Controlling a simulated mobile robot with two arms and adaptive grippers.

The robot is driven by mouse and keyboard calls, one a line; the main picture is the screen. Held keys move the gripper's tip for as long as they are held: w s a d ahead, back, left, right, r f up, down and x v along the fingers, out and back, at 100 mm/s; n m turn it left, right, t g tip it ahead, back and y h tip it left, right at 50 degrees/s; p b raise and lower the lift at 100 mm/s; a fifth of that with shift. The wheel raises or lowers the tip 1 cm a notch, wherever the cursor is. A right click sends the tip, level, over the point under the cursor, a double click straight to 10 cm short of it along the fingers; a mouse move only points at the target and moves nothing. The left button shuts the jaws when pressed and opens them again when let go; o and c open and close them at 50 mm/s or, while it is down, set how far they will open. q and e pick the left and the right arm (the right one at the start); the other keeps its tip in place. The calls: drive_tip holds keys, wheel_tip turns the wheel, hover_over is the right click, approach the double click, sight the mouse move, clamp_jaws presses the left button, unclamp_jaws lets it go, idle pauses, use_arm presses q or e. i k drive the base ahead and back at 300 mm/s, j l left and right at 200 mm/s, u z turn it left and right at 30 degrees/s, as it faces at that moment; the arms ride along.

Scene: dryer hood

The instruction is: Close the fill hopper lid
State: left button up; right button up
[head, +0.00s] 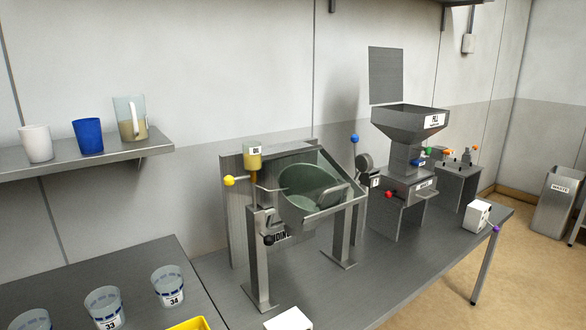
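The fill hopper (408,124) is a dark grey metal funnel with a white label on its front, on top of a machine at the right of the bench in the head view. Its lid (386,75) appears as a flat dark grey panel standing upright above the hopper's back edge, so the hopper stands open at the top. The hinge between lid and hopper cannot be made out. Neither of my grippers is in view.
Left of the hopper stands a metal frame with a tilted green drum (307,184) and a yellow knob (229,181). A white box (477,216) is at the bench's right edge. A shelf (100,158) holds cups and a jug. The front of the bench (370,275) is mostly clear.

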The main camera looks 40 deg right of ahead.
sight(386, 65)
drive_tip(key=z, duration=1.85)
